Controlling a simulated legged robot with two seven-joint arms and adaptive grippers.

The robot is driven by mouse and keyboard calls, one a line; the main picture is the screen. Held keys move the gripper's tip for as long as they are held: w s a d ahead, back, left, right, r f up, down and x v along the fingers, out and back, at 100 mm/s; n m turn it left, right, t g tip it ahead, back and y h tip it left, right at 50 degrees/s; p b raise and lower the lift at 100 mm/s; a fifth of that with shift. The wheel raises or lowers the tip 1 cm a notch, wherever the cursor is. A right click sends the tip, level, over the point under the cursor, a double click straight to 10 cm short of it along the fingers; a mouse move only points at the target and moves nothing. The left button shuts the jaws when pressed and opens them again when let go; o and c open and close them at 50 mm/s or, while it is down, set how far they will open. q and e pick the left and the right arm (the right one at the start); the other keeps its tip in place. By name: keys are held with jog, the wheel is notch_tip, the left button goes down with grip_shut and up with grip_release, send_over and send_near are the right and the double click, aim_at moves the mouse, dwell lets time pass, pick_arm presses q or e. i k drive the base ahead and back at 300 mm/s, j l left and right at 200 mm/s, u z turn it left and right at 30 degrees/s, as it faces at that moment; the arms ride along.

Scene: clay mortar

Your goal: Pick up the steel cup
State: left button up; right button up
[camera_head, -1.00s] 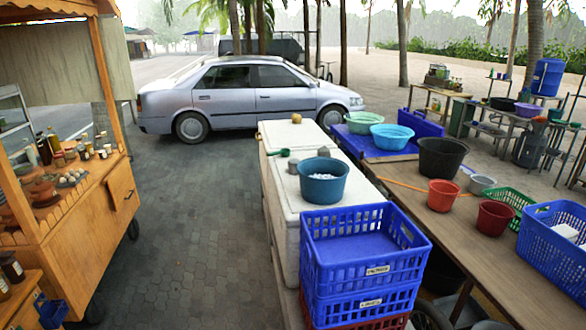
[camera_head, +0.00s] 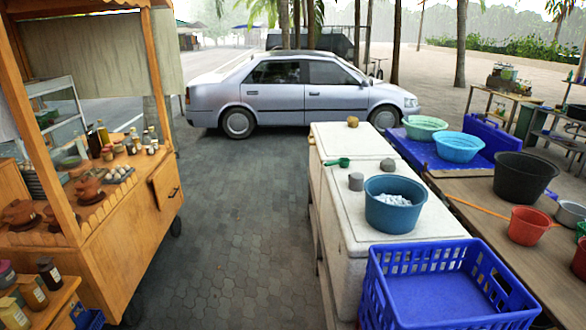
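Two small grey cup-like cylinders stand on the white counter (camera_head: 330,213). The nearer grey cup (camera_head: 356,182) is just left of the blue-teal tub (camera_head: 392,212). The farther grey cup (camera_head: 387,165) is behind that tub. A wider grey metal bowl (camera_head: 570,213) sits on the wooden table at the right. I cannot tell for sure which of these is the steel cup. Neither of my grippers is in view.
A wooden food cart (camera_head: 125,225) stands at left, with paved ground (camera_head: 230,230) clear between it and the counter. A blue crate (camera_head: 440,290) is at the front right. A green scoop (camera_head: 337,162) lies on the counter. A silver car (camera_head: 300,92) stands behind.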

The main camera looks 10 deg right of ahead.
aim_at(356, 179)
jog(key=i+j+u, duration=0.1)
jog(key=i, duration=0.55)
jog(key=i+j+u, duration=0.1)
jog(key=i+j, duration=0.15)
jog(key=i, duration=0.45)
jog(key=i+j+u, duration=0.15)
jog(key=i, duration=0.55)
